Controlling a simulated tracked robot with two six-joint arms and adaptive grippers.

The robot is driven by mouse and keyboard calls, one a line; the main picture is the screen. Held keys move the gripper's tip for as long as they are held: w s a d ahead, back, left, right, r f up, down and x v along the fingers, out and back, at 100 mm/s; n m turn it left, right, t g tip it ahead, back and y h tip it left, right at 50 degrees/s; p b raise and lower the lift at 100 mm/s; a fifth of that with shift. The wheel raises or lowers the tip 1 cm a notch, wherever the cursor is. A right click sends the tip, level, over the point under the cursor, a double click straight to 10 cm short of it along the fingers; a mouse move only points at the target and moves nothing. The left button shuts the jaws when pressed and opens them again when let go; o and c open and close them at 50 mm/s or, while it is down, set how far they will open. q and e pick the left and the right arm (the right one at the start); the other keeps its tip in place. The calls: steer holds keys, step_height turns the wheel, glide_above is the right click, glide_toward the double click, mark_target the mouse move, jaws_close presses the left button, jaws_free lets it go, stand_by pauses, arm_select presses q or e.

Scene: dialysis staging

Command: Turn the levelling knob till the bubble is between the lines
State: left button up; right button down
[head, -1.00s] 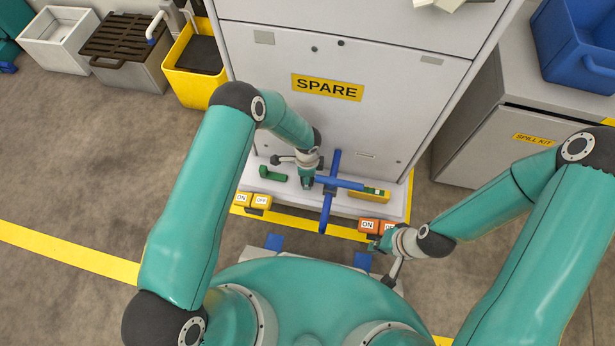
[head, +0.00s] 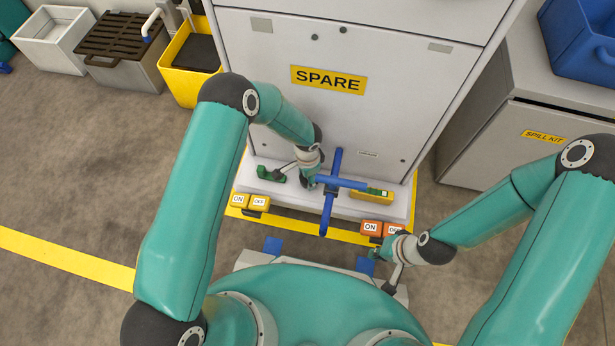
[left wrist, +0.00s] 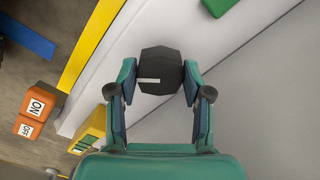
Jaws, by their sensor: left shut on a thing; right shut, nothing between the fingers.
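The levelling knob (left wrist: 160,72) is dark and faceted with a white mark in the left wrist view. My left gripper (left wrist: 158,88) is shut on it, one finger on each side. In the head view my left gripper (head: 308,184) is low at the cabinet's base and hides the knob. The yellow level (head: 371,194) with its green vial lies to the right of that gripper. It also shows at the lower left of the left wrist view (left wrist: 88,134). The bubble is too small to place. My right gripper (head: 376,253) is shut and empty near the orange buttons.
A blue cross-shaped handle (head: 330,205) stands between my left gripper and the level. A green piece (head: 270,175) lies left of the gripper. Yellow buttons (head: 248,201) and orange buttons (head: 371,228) line the base's front. The SPARE cabinet (head: 330,120) rises behind.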

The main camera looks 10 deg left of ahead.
arm_select(q)
steer(key=shift+d, duration=0.1)
steer(key=o, duration=0.9)
step_height(320, 180, up, 12)
stand_by(0.6)
